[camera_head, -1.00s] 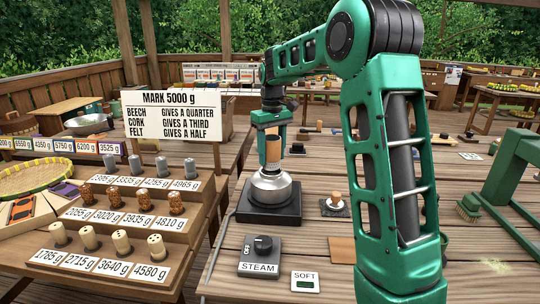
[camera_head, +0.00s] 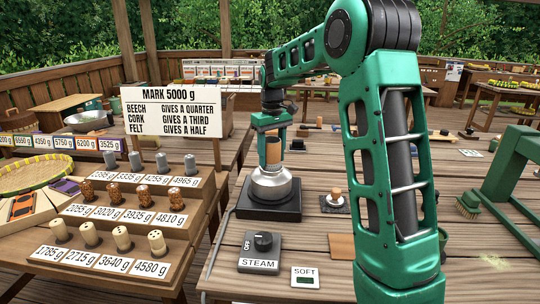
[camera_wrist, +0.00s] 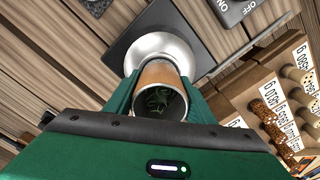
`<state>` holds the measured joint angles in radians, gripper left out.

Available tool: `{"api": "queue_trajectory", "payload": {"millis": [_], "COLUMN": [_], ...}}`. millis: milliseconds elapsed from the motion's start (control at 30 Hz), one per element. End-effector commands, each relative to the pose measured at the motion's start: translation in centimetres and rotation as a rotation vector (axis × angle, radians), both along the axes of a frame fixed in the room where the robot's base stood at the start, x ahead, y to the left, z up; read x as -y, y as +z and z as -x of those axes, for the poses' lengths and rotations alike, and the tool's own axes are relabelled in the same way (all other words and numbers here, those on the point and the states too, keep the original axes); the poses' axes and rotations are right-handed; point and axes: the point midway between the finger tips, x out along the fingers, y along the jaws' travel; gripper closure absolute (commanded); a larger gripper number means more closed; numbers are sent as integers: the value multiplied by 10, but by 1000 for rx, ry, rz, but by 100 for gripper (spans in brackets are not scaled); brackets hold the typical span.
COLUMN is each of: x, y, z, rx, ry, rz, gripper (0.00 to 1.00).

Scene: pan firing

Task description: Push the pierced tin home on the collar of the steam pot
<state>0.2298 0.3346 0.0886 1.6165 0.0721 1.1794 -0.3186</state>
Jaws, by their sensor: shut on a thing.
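The pierced tin (camera_head: 273,151) is an upright copper-brown tube. My gripper (camera_head: 272,135) is shut on its upper part from above. The tin's lower end meets the top of the silver steam pot (camera_head: 271,188), which stands on a black square base. In the wrist view the open tin (camera_wrist: 160,100) sits between my fingers with green leaf-like bits inside, and the pot's bright dome (camera_wrist: 160,48) shows beyond it. The collar is hidden by the tin, and I cannot tell how deep the tin sits on it.
A small corked piece on a dark mat (camera_head: 334,201) is to the right. Stepped racks of labelled weights (camera_head: 120,240) stand left.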

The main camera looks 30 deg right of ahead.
Motion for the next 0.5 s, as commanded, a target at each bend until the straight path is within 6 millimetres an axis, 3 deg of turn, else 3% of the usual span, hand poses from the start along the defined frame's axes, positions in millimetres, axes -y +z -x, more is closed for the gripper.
{"api": "queue_trajectory", "payload": {"millis": [300, 333, 400, 500], "x": [0, 0, 0, 0], "y": [-7, -6, -6, -6], "z": [0, 0, 0, 0], "rx": [0, 1, 1, 1], "ry": [0, 0, 0, 0], "rz": [0, 0, 0, 0], "gripper": [82, 44, 29, 29]}}
